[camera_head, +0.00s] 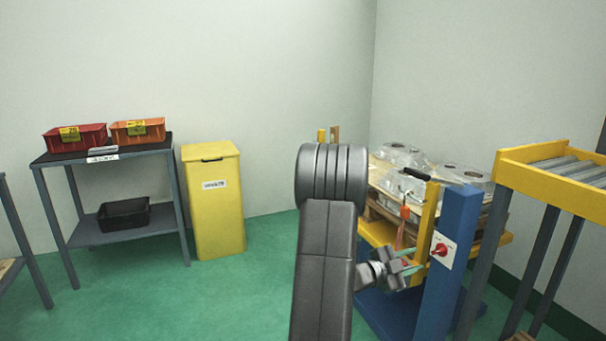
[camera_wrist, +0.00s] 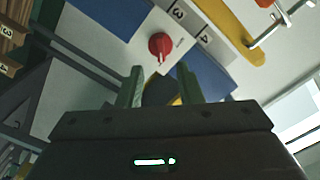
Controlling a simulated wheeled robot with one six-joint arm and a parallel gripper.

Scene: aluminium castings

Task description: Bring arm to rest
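My arm (camera_head: 325,250) rises in the middle of the head view, with its dark grey links bent over. My gripper (camera_head: 415,262) is at the right of the arm, low in front of the blue post. In the wrist view, the two greenish fingers of my gripper (camera_wrist: 161,76) stand apart, and I see nothing held between them. The red rotary switch (camera_head: 440,249) on a white plate is close by the fingertips in the head view. The switch also shows beyond the fingers in the wrist view (camera_wrist: 160,46). I cannot tell the exact gap to the post.
A blue post (camera_head: 452,235) and a yellow-blue stand carry a pallet of aluminium castings (camera_head: 463,172). A roller conveyor (camera_head: 560,172) stands at the right. A yellow bin (camera_head: 214,215) and a shelf table (camera_head: 132,153) with red (camera_head: 75,140) and orange (camera_head: 138,132) boxes stand left. Green floor is free between.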

